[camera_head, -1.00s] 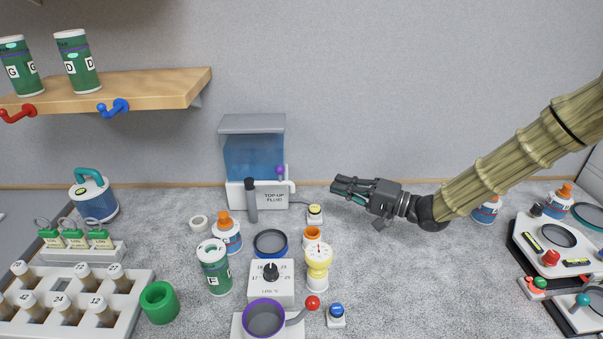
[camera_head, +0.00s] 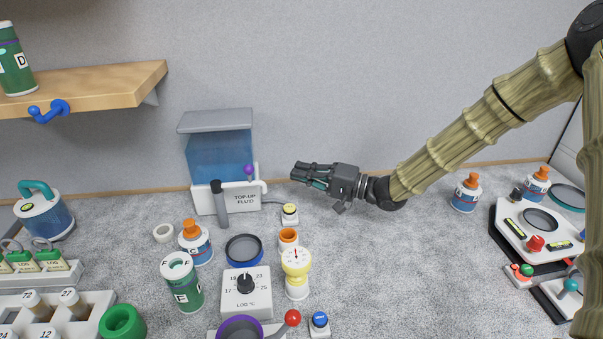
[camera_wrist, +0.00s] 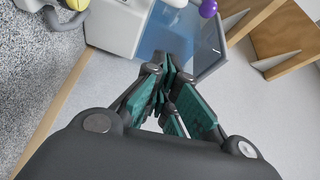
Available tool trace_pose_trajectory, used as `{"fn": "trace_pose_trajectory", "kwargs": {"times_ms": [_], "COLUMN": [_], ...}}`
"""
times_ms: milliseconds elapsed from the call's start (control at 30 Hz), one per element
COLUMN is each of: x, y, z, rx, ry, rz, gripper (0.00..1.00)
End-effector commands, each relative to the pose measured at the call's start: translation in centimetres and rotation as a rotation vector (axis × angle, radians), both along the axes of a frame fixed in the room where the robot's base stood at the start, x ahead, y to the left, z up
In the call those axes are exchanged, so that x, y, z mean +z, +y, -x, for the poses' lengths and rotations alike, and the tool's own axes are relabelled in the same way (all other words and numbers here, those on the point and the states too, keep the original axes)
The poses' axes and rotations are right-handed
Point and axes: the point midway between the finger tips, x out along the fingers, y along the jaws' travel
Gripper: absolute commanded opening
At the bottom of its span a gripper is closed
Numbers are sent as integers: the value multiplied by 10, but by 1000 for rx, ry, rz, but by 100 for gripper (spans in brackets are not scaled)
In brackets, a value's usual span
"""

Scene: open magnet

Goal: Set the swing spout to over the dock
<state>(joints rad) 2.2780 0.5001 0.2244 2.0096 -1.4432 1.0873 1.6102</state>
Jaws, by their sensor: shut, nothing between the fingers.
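My gripper (camera_head: 309,175) is shut and empty, pointing left in mid-air, to the right of the clear-tanked top-up fluid dispenser (camera_head: 222,158). In the wrist view my gripper (camera_wrist: 168,75) shows in front of the dispenser's blue tank (camera_wrist: 185,35). A purple ball (camera_head: 249,169) is at the dispenser's right side; it also shows in the wrist view (camera_wrist: 208,8). A thin grey piece (camera_head: 264,187) at the dispenser's right may be the swing spout, but I cannot tell for sure. No dock is clearly marked; a dark-topped grey cylinder (camera_head: 219,204) stands in front of the dispenser.
A dial box (camera_head: 246,292) and bottles are nearby. The counter right of the gauge is mostly clear. A shelf (camera_head: 90,88) is at upper left.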

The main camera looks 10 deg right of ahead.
Motion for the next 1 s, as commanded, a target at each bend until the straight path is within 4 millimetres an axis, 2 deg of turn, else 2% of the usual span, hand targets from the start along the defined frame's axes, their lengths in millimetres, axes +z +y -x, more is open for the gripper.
{"fn": "trace_pose_trajectory", "kwargs": {"times_ms": [200, 500, 800, 1000], "x": [3, 4, 0, -2], "y": [32, 69, 71, 72], "z": [-16, -34, -2, 6], "rx": [1, 3, 2, 1], "ry": [0, 1, 2, 0], "rz": [1, 1, 0, 0], "gripper": [0, 0, 0, 0]}}
